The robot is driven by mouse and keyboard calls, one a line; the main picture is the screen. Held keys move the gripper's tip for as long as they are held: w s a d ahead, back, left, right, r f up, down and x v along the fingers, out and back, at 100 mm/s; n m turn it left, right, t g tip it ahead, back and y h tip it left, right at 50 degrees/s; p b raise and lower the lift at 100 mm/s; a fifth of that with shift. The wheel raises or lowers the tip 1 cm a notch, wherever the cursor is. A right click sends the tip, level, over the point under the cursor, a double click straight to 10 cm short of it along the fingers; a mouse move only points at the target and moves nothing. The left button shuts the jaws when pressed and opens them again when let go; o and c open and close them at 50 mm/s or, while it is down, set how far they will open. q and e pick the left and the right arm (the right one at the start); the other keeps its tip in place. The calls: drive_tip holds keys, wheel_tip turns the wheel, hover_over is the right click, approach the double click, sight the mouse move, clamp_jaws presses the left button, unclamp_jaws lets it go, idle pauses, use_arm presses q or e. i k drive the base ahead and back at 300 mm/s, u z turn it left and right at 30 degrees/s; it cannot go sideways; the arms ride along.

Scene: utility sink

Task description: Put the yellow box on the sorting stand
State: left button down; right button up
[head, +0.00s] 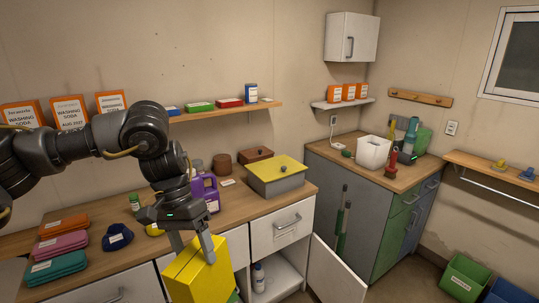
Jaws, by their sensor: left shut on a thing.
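A bright yellow box (202,272) is at the bottom of the head view, in front of the counter's front edge. My left gripper (191,246) comes down from above and is shut on the box, with its fingers at the box's upper part. The box is tilted in the picture and its lower end is cut off by the frame. My right gripper is not in view. I cannot tell which thing here is the sorting stand.
A grey box with a yellow lid (277,174) and a purple jug (205,190) stand on the wooden counter. Folded cloths (58,243) lie at left. An open cabinet door (335,272) juts out below. A white bin (373,153) stands on the right cabinet.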

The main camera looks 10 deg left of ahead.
sight(237, 204)
drive_tip(key=u, duration=0.6)
drive_tip(key=k, duration=0.65)
drive_tip(key=u, duration=0.15)
drive_tip(key=i, duration=0.4)
drive_tip(key=z, duration=1.35)
drive_tip(key=i, duration=1.55)
drive_tip(key=u, duration=0.8)
drive_tip(key=i, duration=0.6)
drive_tip(key=u, duration=0.7)
